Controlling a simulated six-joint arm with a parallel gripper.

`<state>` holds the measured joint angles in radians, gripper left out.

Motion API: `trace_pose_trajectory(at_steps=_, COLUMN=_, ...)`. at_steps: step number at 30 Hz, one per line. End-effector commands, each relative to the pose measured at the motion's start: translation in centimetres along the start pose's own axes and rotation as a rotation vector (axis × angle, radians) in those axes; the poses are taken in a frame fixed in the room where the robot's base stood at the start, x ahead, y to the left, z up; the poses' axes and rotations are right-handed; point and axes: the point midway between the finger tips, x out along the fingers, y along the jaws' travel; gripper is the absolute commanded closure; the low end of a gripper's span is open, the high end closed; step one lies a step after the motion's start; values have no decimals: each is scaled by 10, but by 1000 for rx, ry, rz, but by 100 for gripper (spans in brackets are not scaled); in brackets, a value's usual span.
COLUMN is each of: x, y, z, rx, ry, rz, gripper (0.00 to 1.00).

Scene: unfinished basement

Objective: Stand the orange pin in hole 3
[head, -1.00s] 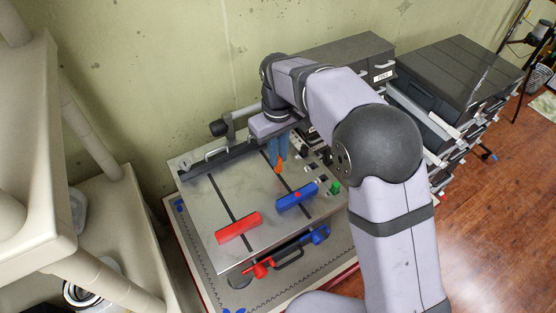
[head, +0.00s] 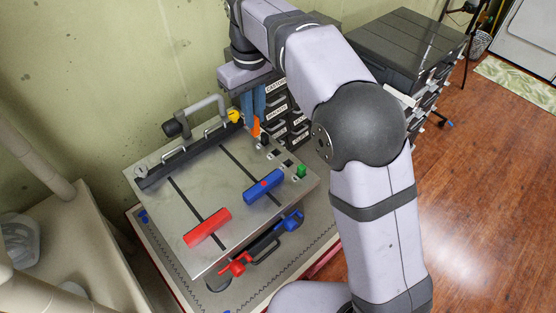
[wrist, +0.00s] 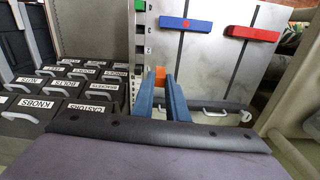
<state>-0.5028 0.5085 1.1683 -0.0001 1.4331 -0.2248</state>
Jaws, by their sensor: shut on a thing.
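My gripper (head: 254,108) has blue fingers and points down over the far right part of the metal plate (head: 195,185). It is shut on the orange pin (head: 256,127), which juts out below the fingertips. In the wrist view the orange pin (wrist: 160,72) shows between the finger ends (wrist: 161,82). A row of small dark and white squares (head: 283,158) runs along the plate's right edge, with a green pin (head: 301,170) at its near end. I cannot tell whether the pin touches the plate.
A blue bar (head: 264,187) and a red bar (head: 207,228) lie across dark slots in the plate. Labelled drawers (wrist: 80,90) stand close beside the plate.

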Motion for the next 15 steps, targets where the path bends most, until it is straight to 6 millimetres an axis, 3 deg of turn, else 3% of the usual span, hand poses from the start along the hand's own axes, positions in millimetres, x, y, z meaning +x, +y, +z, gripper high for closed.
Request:
trace_pose_trajectory(at_steps=3, x=2, y=35, z=18, rx=79, ry=10, rz=5, gripper=100)
trace_pose_trajectory(at_steps=8, x=7, y=62, z=45, rx=140, ry=-1, rz=4, gripper=100)
trace_pose_trajectory(at_steps=15, x=25, y=59, z=62, rx=19, ry=-40, rz=-12, gripper=100)
